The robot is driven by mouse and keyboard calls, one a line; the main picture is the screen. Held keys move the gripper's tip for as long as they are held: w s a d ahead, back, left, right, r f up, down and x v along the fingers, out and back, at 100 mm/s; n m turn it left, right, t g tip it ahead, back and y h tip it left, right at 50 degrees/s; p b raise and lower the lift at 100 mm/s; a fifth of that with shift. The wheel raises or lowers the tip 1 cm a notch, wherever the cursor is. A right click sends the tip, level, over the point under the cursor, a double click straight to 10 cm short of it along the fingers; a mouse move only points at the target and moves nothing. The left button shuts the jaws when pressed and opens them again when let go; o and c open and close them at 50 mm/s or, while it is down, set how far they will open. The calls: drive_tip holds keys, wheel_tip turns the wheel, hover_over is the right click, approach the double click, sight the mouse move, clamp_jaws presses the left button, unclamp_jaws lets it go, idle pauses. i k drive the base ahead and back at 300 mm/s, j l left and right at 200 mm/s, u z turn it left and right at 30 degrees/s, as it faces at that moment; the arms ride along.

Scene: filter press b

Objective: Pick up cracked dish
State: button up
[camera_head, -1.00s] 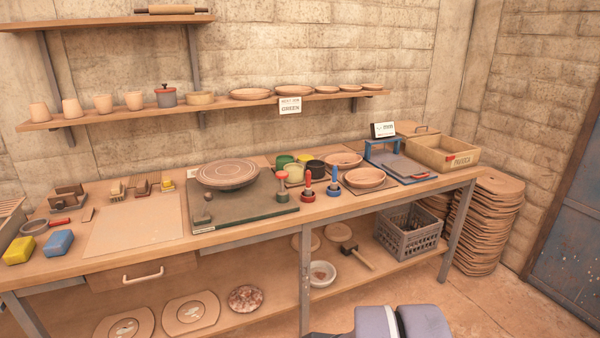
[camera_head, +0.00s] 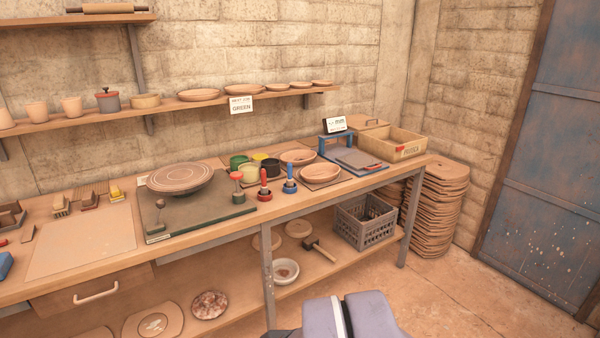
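Two shallow clay dishes stand on the right half of the workbench: a rear dish (camera_head: 299,156) and a front dish (camera_head: 320,172) on a square board. Several more dishes, such as a wide one (camera_head: 199,95), stand on the wall shelf. No crack can be made out on any of them from here, so I cannot tell which dish is cracked. Part of my own arm shows at the bottom edge, but my gripper is not in view.
The workbench (camera_head: 85,248) runs along the wall. Right are a blue-framed press (camera_head: 355,158) and a wooden crate (camera_head: 392,144). Open floor (camera_head: 470,290) lies at right.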

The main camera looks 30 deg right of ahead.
sight(322, 171)
drive_tip(key=i+l+z, duration=0.1)
drive_tip(key=i+z, duration=0.15)
drive_tip(key=i, duration=0.5)
drive_tip(key=i+z, duration=0.25)
drive_tip(key=i, duration=0.5)
drive_tip(key=i+j+z, duration=0.25)
drive_tip(key=i, duration=0.45)
